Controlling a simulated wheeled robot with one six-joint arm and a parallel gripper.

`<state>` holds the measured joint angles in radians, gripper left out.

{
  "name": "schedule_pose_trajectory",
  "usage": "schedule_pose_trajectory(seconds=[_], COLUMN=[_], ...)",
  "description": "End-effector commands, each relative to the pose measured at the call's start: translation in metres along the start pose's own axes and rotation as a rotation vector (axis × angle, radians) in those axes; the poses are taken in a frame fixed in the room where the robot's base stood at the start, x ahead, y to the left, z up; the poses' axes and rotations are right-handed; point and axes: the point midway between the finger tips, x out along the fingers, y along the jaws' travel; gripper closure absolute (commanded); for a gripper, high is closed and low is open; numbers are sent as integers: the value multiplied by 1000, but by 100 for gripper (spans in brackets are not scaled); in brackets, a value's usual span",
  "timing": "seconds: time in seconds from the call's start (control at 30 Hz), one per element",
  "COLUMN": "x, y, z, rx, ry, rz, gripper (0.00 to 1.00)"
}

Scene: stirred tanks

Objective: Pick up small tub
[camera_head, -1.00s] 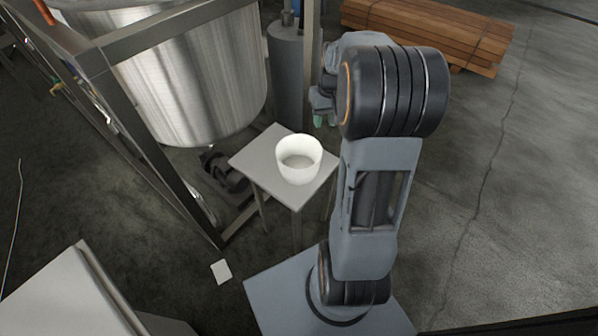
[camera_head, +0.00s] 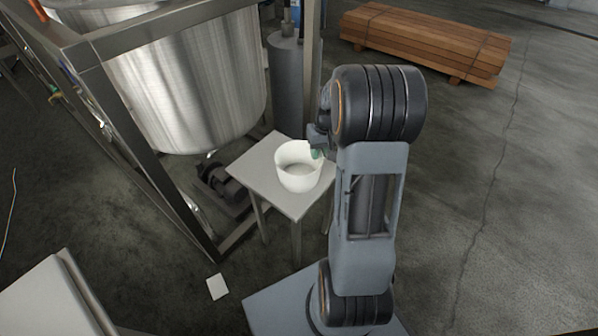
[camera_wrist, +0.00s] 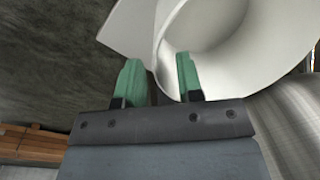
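The small tub (camera_head: 298,177) is white, round and open at the top. It stands upright on a small square table (camera_head: 255,172). My gripper (camera_head: 317,153) is at the tub's right rim in the head view, partly hidden behind my arm. In the wrist view the two green fingertips of my gripper (camera_wrist: 158,72) are apart. The near wall of the tub (camera_wrist: 225,50) shows between them, with the right finger over the tub's inside and the left finger outside. I cannot tell whether either finger touches the wall.
A large steel tank (camera_head: 190,85) in a metal frame (camera_head: 135,130) stands left of and behind the table. A grey cylinder (camera_head: 288,85) stands behind the table. A stack of wooden planks (camera_head: 425,40) lies at the back right. The floor on the right is clear.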

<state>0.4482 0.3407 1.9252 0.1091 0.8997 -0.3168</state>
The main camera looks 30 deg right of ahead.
Motion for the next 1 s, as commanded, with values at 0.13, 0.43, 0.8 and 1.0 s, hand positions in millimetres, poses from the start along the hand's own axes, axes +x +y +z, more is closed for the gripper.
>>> schedule_pose_trajectory(seconds=[0.13, 0.43, 0.8, 1.0], x=[26, 33, 32, 32], y=[1, 0, 0, 0], z=[0, 0, 0, 0], rx=[0, 0, 0, 0], ry=[-2, -1, 0, 0], rz=[-1, 0, 0, 0], gripper=[66, 66, 100, 100])
